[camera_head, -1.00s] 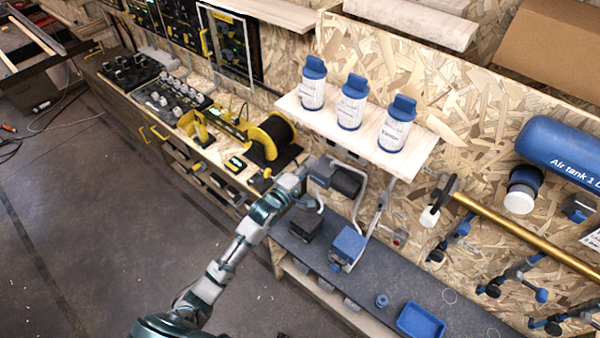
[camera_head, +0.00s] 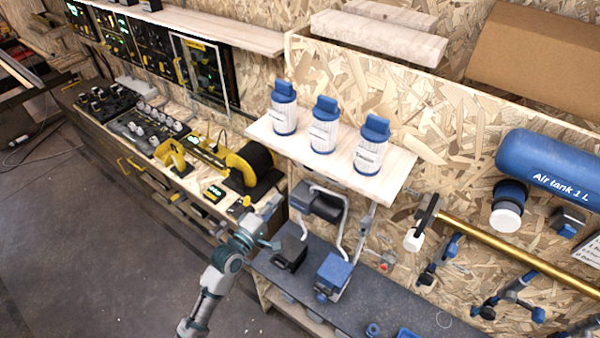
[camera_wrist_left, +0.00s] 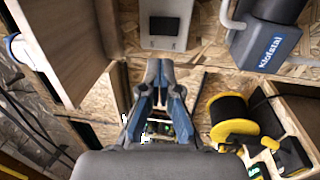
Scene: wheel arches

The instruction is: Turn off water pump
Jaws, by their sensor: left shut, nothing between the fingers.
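A dark grey motor-like unit (camera_head: 320,203) with pale pipes is mounted under the bottle shelf; I cannot tell for sure that it is the water pump. A dark unit with a blue label (camera_wrist_left: 272,45) shows at the upper right of the left wrist view. A light grey box with a dark panel (camera_wrist_left: 165,25) is just ahead of my fingertips there. My left gripper (camera_head: 270,225) is left of the motor-like unit, apart from it. In the left wrist view its fingers (camera_wrist_left: 160,75) are together and empty. No switch is clear. My right gripper is not in view.
A wooden shelf (camera_head: 395,185) with blue-capped bottles juts out above. A blue box (camera_head: 333,275) stands on the dark bench (camera_head: 385,305). A black-and-yellow reel (camera_head: 250,165) is left of my gripper. A brass pipe (camera_head: 510,245) runs at right. The floor at left is open.

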